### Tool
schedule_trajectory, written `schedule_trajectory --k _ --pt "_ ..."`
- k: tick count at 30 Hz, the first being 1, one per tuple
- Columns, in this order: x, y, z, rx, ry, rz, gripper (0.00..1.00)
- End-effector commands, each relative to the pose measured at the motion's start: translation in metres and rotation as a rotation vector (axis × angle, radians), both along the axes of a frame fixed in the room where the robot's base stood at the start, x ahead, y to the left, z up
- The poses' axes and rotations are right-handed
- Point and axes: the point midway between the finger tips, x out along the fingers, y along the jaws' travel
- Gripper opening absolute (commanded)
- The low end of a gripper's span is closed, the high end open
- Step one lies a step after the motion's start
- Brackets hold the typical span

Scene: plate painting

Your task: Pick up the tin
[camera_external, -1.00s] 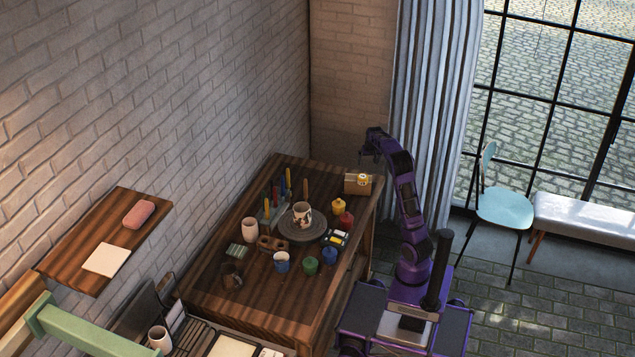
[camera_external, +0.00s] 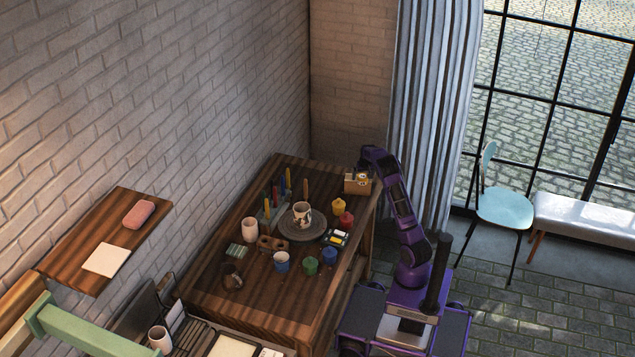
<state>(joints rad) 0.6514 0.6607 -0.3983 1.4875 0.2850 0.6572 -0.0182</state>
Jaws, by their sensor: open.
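A small tin with a yellow label (camera_external: 362,181) sits at the cardboard box (camera_external: 349,185) at the far right corner of the wooden table. I cannot tell whether it stands in the box or against it. My gripper (camera_external: 361,170) is open, pointing down just above the tin. Its fingers are small and dark, and I cannot tell whether they touch the tin. My purple arm reaches in from the right side of the table.
The table (camera_external: 215,290) holds a grey turntable (camera_external: 320,228) with a painted cup (camera_external: 302,211), a yellow jar (camera_external: 338,206), a red jar (camera_external: 346,220) and other paint pots. Upright brushes (camera_external: 281,186) stand left of the box. A curtain (camera_external: 432,90) hangs behind my arm.

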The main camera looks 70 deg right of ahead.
Motion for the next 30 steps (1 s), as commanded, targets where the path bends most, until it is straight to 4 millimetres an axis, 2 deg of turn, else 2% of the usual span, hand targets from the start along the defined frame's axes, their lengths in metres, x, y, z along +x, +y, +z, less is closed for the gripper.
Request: schedule_trajectory --k 3,10,11,24,26,27,30 --pt "0.0015 -0.0038 -0.0090 0.000 -0.002 -0.001 1.00" --pt "0.0018 -0.0040 -0.0099 0.000 -0.002 -0.001 1.00" --pt "0.0019 -0.0039 -0.0099 0.000 -0.002 -0.001 0.96" --pt "0.0018 -0.0037 -0.0098 0.000 -0.002 -0.001 0.17" --pt "0.0018 -0.0040 -0.0093 0.000 -0.002 -0.001 0.09" --pt "0.0018 -0.0040 -0.0093 0.000 -0.002 -0.001 0.00" --pt "0.0018 -0.0040 -0.0093 0.000 -0.002 -0.001 0.00"
